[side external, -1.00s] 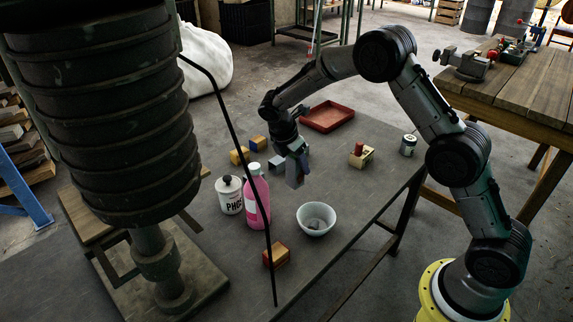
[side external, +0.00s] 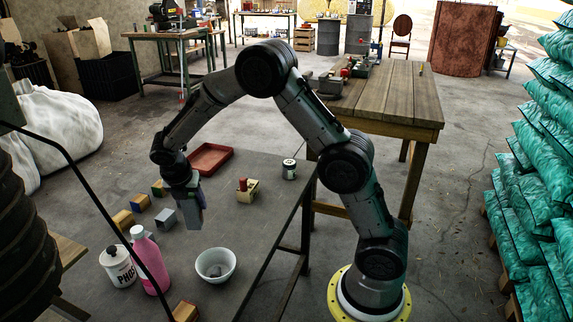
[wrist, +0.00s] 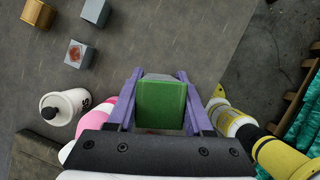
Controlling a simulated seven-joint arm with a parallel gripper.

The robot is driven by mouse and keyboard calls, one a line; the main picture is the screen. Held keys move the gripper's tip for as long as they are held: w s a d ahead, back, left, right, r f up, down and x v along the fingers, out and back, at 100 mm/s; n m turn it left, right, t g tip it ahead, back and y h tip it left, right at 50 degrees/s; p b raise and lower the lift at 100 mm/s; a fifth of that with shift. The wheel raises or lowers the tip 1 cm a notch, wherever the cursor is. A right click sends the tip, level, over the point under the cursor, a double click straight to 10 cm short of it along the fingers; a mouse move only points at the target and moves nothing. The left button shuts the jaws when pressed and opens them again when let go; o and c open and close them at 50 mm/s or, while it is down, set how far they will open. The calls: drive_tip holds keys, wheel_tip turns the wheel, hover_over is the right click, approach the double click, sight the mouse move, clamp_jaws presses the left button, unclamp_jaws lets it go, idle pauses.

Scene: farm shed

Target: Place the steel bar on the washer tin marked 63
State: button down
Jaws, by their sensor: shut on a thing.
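My gripper (wrist: 160,104) has purple fingers shut on a block (wrist: 161,103) with a green face and a grey edge. I cannot tell whether this is the steel bar. In the side view, my gripper (side external: 190,222) hangs over the table, behind the white bowl, and its fingers hide most of the block. A small tin (side external: 289,169) with a pale label stands upright at the table's right edge, apart from my gripper. Its marking is too small to read, so I cannot confirm 63.
The bowl (side external: 215,265), pink bottle (side external: 147,258) and white jar (side external: 117,266) stand near the front. Yellow (side external: 122,219) and grey (side external: 165,219) blocks lie left of my gripper. A red tray (side external: 210,158) and a red-knobbed wooden piece (side external: 246,190) are behind.

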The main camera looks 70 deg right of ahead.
drive_tip(key=s+d+r, duration=0.1)
drive_tip(key=d+r, duration=0.1)
drive_tip(key=d, duration=1)
drive_tip(key=s+d+r, duration=0.1)
drive_tip(key=d+r, duration=0.1)
drive_tip(key=d, duration=0.9)
drive_tip(key=s+d+r+m+g, duration=0.2)
drive_tip(key=s+d+m, duration=0.2)
drive_tip(key=s+d, duration=1.15)
hover_over(290, 161)
wheel_tip(290, 161, down, 10)
drive_tip(key=shift+a+x, duration=0.15)
drive_tip(key=shift+x, duration=0.55)
drive_tip(key=shift+a+x, duration=0.15)
drive_tip(key=shift+x, duration=0.55)
drive_tip(key=shift+w+f, duration=0.1)
drive_tip(key=shift+f, duration=0.05)
